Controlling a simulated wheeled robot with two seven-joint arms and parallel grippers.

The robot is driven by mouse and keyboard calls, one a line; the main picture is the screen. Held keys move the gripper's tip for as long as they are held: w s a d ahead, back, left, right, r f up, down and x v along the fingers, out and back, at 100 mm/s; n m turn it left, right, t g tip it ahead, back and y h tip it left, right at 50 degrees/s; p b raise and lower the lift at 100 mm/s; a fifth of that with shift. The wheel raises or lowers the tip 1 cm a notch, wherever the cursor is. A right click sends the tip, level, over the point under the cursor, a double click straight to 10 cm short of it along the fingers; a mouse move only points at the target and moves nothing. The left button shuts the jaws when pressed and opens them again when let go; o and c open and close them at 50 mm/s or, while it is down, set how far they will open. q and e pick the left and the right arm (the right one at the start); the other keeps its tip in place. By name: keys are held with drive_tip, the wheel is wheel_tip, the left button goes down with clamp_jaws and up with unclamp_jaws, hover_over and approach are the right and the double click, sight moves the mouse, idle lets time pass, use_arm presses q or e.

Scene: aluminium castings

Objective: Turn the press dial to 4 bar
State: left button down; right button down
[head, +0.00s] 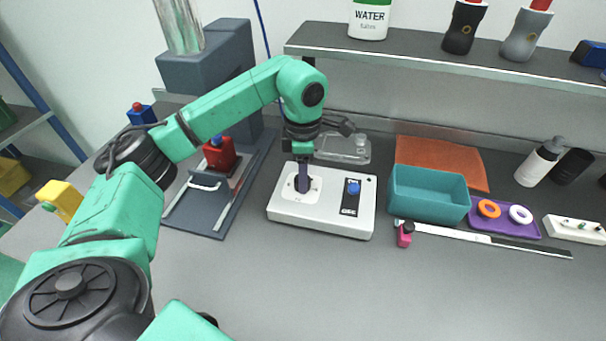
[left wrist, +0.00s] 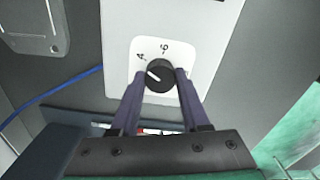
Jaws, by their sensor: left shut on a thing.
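The press control box (head: 330,221) is a white panel on the bench, with a dial on its left half and a blue button (head: 353,188) on a black strip at its right. My left gripper (head: 302,184) reaches down over the dial and largely hides it in the head view. In the left wrist view the black dial (left wrist: 159,76) sits between the two fingers of my left gripper (left wrist: 160,77), which is shut on it. Its white pointer line points left and slightly up, just below the 4 label (left wrist: 141,57). The 6 label (left wrist: 165,47) is above the dial. My right gripper is not in view.
A grey press (head: 206,60) with a red block (head: 219,154) stands left of the box. A teal bin (head: 428,196), an orange mat (head: 470,165) and a purple tray (head: 508,229) with rings lie to the right. The front bench is mostly clear.

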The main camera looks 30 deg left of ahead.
use_arm(q)
drive_tip(key=shift+w+r, duration=0.1)
drive_tip(key=shift+r, duration=0.05)
drive_tip(key=shift+c, duration=1.9)
unclamp_jaws()
drive_tip(key=shift+r, duration=0.4)
wheel_tip(320, 180, up, 4)
drive_tip(key=shift+f+b, duration=0.1)
drive_tip(key=shift+b, duration=0.25)
wheel_tip(320, 180, up, 10)
drive_tip(key=p, duration=0.3)
drive_tip(key=shift+f, duration=0.1)
